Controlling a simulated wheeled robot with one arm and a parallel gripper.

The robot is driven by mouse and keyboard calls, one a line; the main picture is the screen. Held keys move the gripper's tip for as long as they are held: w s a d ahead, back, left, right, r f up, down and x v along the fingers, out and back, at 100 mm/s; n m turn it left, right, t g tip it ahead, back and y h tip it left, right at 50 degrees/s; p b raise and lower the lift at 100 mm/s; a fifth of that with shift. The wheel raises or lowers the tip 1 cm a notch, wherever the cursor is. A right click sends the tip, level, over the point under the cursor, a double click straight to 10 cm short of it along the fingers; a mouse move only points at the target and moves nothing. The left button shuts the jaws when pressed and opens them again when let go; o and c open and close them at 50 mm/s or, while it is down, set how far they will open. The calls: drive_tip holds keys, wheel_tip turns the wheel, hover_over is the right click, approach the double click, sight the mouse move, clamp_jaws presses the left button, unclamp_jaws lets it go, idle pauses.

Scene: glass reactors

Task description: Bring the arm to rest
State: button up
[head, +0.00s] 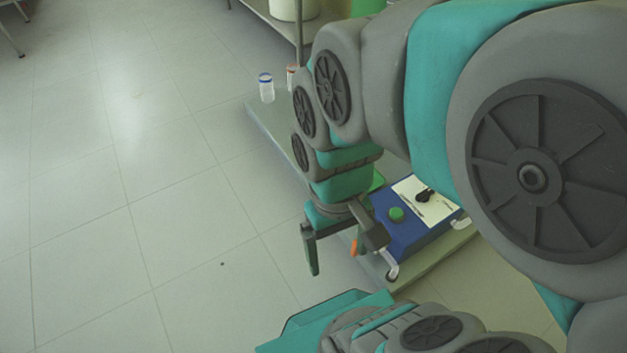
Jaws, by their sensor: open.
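My arm reaches in from the right of the head view, bent over, with its large grey and teal joints covering much of the right half. My gripper (343,250) hangs pointing down near the middle of the view. Its dark fingers are apart, and nothing shows between them. It is close to the near left corner of a blue box (405,232) with a green knob and a pale top panel. I cannot tell whether the gripper touches the box.
The blue box stands on a low pale green platform (273,132). A small clear jar with a blue lid (266,88) and a red-topped one (291,76) stand at its far end. A shelf stands behind. The tiled floor (120,180) on the left is clear.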

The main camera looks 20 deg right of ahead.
wheel_tip(320, 180, up, 8)
drive_tip(key=p, duration=0.8)
idle(0.4)
